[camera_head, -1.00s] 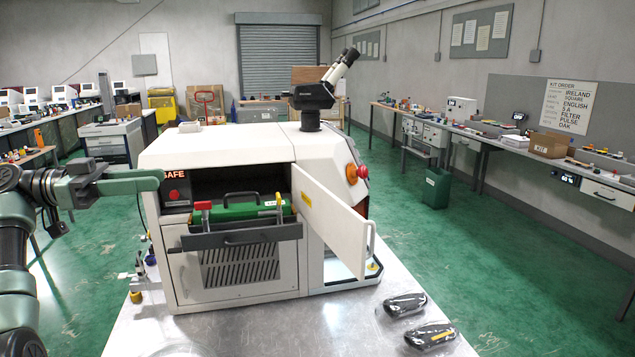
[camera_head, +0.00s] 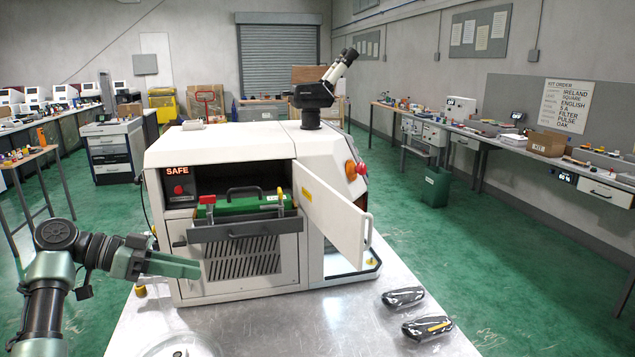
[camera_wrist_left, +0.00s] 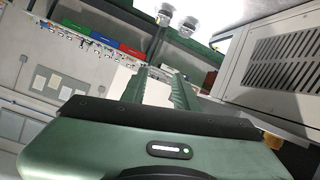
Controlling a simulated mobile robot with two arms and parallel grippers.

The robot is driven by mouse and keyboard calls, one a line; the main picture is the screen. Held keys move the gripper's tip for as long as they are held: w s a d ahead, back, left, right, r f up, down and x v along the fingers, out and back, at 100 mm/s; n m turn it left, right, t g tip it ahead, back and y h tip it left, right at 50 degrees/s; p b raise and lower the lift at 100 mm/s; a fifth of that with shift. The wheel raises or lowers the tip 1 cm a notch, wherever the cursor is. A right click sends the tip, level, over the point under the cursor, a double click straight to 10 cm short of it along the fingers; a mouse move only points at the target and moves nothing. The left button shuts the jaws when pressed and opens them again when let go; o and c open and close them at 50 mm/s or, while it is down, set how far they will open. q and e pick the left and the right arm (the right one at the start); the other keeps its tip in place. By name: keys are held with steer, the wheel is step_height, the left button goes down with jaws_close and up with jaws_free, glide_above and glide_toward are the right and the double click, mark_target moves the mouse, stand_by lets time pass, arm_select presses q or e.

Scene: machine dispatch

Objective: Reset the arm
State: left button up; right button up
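My left gripper (camera_head: 192,268) is in front of the machine's lower left corner, pointing right, beside the grey drawer front. In the left wrist view its two fingers (camera_wrist_left: 161,72) stand apart with nothing between them. My right gripper is in neither view. The white machine (camera_head: 225,147) stands on the metal table with its door (camera_head: 332,215) swung open.
Two dark packaged items (camera_head: 403,297) lie on the metal table (camera_head: 300,325) at right front. A round clear dish (camera_head: 180,347) is at the front edge. An eyepiece head (camera_head: 342,66) tops the machine.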

arm_select(q)
steer(key=s+d+f+n+y, duration=0.1)
steer(key=s+f, duration=0.3)
steer(key=f, duration=0.5)
steer(key=s+d+f+n+g+y, duration=0.1)
steer(key=s+f+y, duration=0.3)
steer(key=f, duration=0.5)
steer(key=s+d+f+n+y, duration=0.2)
steer(key=s+f, duration=0.3)
steer(key=f, duration=0.5)
steer(key=shift+s+d+g, duration=0.3)
steer(key=shift+s+d, duration=0.1)
steer(key=s+f+n+t+y, duration=0.1)
steer(key=s+n+y, duration=0.2)
steer(key=s, duration=0.9)
steer(key=s+f+n+y, duration=0.2)
steer(key=s+y, duration=0.1)
steer(key=s, duration=0.8)
step_height(320, 180, down, 32)
steer(key=s+g+b, duration=0.1)
steer(key=s+b, duration=0.1)
steer(key=b, duration=0.4)
steer(key=s+a+f+g+b, duration=0.1)
steer(key=s+f+b, duration=0.3)
steer(key=s+f, duration=1.2)
step_height(320, 180, down, 4)
steer(key=shift+s+a+f+g, duration=0.1)
steer(key=shift+s+a+g, duration=0.25)
steer(key=shift+a, duration=0.25)
